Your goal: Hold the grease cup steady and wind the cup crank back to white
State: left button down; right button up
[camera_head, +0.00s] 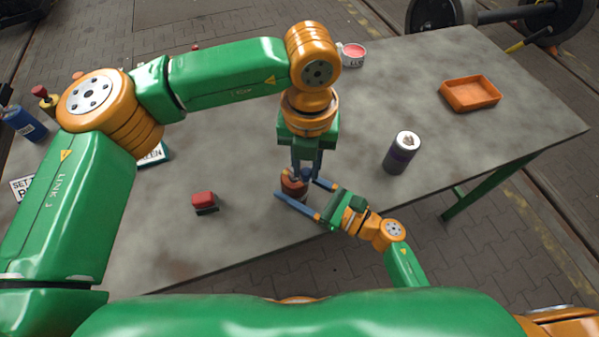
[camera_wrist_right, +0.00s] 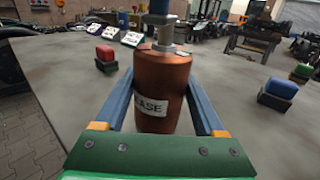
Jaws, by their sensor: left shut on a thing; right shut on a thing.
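The grease cup (camera_head: 292,188) is a copper-brown cylinder standing upright near the front edge of the table. In the right wrist view the cup (camera_wrist_right: 165,85) shows a white label with the letters "EASE". My right gripper (camera_head: 297,186) is shut on the cup's sides, one blue finger on each side. My left gripper (camera_head: 306,172) points down from above and is shut at the cup's top. The cup crank (camera_wrist_right: 166,32) shows as a grey metal part above the lid, with a blue fingertip at it.
A red-topped block (camera_head: 203,201) lies left of the cup. A tin with pink contents (camera_head: 352,54) is at the back. The table (camera_head: 460,150) between them is clear.

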aim_at(306, 171)
pick_arm(q)
jog(key=c, duration=0.7)
grip_release()
jog(key=shift+o, duration=0.2)
jog(key=shift+o, duration=0.2)
notch_tip(306, 171, up, 11)
jog(key=shift+r, duration=0.2)
notch_tip(306, 171, down, 13)
jog(key=m, duration=2)
jog(key=shift+m, duration=0.3)
